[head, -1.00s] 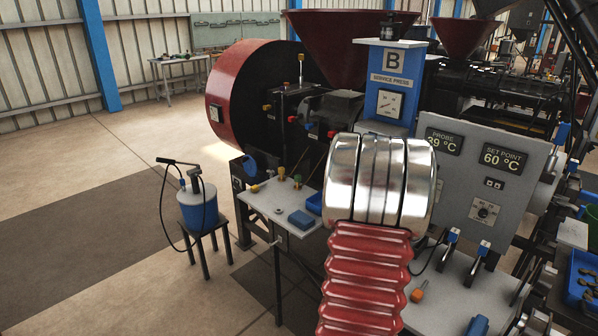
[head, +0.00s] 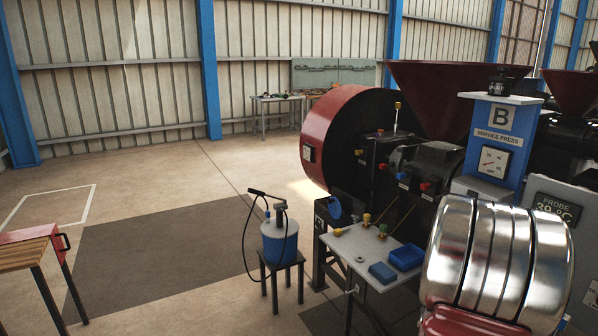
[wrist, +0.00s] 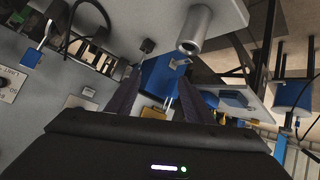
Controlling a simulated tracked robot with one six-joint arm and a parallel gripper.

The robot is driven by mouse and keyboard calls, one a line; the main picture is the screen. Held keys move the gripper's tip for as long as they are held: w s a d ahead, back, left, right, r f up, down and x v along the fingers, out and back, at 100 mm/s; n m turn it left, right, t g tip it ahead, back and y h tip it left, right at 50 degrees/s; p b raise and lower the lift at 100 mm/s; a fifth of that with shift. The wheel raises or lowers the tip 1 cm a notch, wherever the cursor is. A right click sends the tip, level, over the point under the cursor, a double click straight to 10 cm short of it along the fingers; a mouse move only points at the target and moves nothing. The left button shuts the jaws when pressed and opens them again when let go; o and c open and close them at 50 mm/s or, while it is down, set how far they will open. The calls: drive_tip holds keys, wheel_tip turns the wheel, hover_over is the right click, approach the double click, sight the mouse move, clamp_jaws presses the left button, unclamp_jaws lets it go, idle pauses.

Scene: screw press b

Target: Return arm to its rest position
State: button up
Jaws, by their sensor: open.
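My gripper (wrist: 159,80) shows in the wrist view with its two dark fingers apart and nothing held between them. A grey surface with a metal cylinder (wrist: 195,30) and a blue part (wrist: 160,78) lie beyond the fingers; the wrist picture is steeply tilted. In the head view my arm's shiny metal link (head: 497,258) and red sleeve fill the lower right, in front of the service press B (head: 494,135). The gripper itself is out of the head view.
A small work table (head: 358,255) with a blue tray (head: 406,257) stands left of my arm. A blue pump bucket (head: 280,243) sits on a stool. A red-and-wood bench (head: 28,250) is at far left. Open floor (head: 150,250) lies between them.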

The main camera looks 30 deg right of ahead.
drive_tip(key=w+a+r+n+t+y, duration=0.15)
drive_tip(key=w+a+y, duration=0.3)
drive_tip(key=a, duration=0.85)
drive_tip(key=w+a+r+n+y, duration=0.25)
drive_tip(key=w+a, duration=0.25)
drive_tip(key=a, duration=0.9)
drive_tip(key=s+a+r+n+y, duration=0.1)
drive_tip(key=a+r, duration=0.3)
drive_tip(key=a, duration=0.5)
drive_tip(key=s+a+r+n+t+y, duration=0.1)
drive_tip(key=a+r+n, duration=0.3)
drive_tip(key=a, duration=0.6)
drive_tip(key=s+a+r+n+y, duration=0.1)
drive_tip(key=s+a+r+n, duration=0.1)
drive_tip(key=a+r, duration=0.3)
drive_tip(key=a, duration=0.4)
drive_tip(key=shift+s+a, duration=0.35)
drive_tip(key=shift+c, duration=0.6)
drive_tip(key=shift+c, duration=1.4)
drive_tip(key=shift+d, duration=0.1)
